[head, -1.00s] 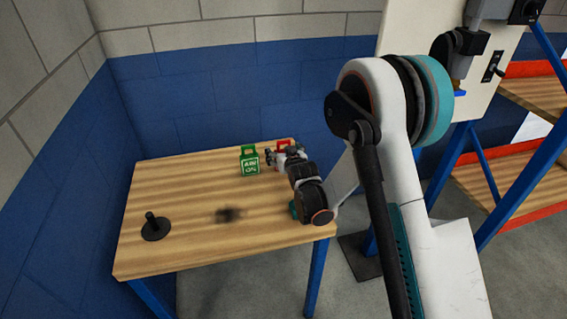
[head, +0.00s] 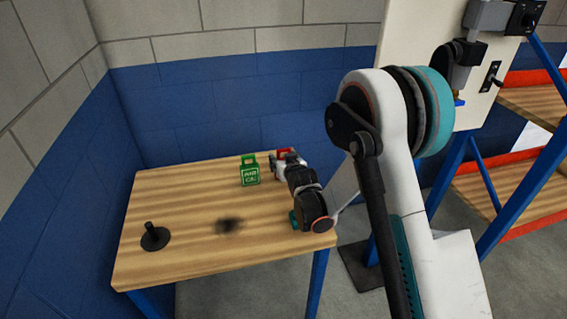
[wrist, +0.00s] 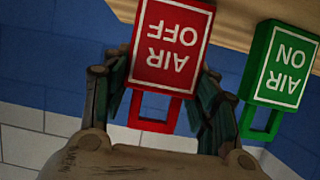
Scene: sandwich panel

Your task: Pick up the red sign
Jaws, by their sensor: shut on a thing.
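The red sign (wrist: 172,45) reads "AIR OFF" and shows upside down in the wrist view, with an open loop handle. It also shows in the head view (head: 283,152), small and partly hidden by my gripper at the table's back right. My gripper (wrist: 160,78) has one finger on each side of the red sign and is shut on it. In the head view, my gripper (head: 287,160) is low at the back of the table. I cannot tell whether the sign is clear of the tabletop.
A green "AIR ON" sign (head: 250,172) stands just left of the red one, close to my gripper in the wrist view (wrist: 283,68). A black post on a round base (head: 154,238) stands front left on the wooden table (head: 190,200). A blue wall is behind.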

